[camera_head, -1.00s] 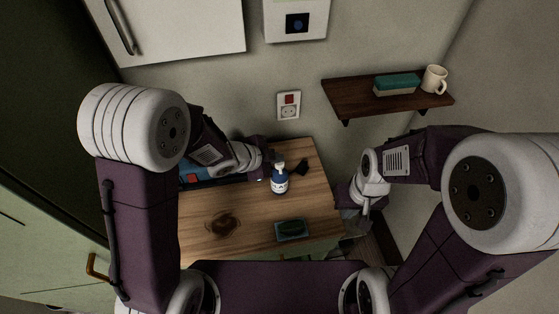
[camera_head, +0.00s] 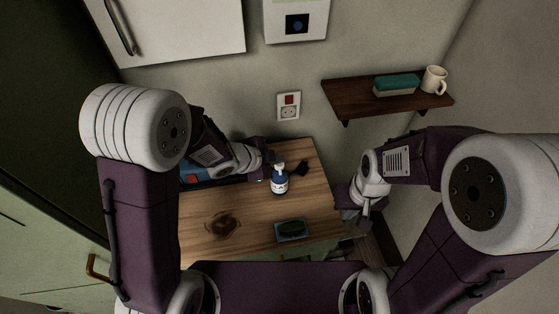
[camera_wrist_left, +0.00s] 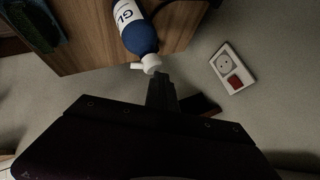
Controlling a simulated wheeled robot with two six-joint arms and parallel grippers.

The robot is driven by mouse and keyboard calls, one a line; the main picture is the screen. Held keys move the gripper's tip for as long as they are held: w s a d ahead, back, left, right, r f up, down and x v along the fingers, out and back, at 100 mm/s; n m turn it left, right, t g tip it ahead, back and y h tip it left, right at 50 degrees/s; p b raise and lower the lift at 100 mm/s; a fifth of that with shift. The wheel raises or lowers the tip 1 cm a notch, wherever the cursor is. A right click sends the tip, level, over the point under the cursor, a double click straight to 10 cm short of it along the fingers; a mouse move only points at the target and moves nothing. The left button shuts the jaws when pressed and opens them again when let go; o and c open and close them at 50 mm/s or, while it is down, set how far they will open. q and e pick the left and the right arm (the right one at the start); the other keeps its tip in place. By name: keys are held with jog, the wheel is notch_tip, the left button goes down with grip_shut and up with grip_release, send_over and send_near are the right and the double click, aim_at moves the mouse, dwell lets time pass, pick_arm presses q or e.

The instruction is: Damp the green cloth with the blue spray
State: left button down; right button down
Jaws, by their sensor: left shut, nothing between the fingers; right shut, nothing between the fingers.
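The blue spray bottle (camera_head: 280,185) has a white head and a white label, and stands upright on the wooden bench. In the left wrist view the bottle (camera_wrist_left: 141,38) shows with its white nozzle just beyond my fingers. My left gripper (camera_head: 273,158) is shut and empty, close to the spray head; contact cannot be told. Its dark fingers show in the wrist view (camera_wrist_left: 160,88). A dark green item, apparently the green cloth (camera_head: 291,230), lies in a teal-edged rectangle at the bench's front. My right gripper (camera_head: 349,214) is shut and empty beside the bench's right edge.
The wooden bench top (camera_head: 255,205) has a dark round stain (camera_head: 222,224) and a small black item (camera_head: 302,168). A blue case (camera_head: 197,174) is partly hidden behind my left arm. A wall shelf (camera_head: 350,96) holds a teal-topped block (camera_head: 397,84) and a mug (camera_head: 434,79).

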pick_arm(q)
notch_tip(320, 180, up, 6)
jog(key=p, duration=0.6)
jog(key=shift+r, duration=0.2)
jog(key=shift+f, duration=0.2)
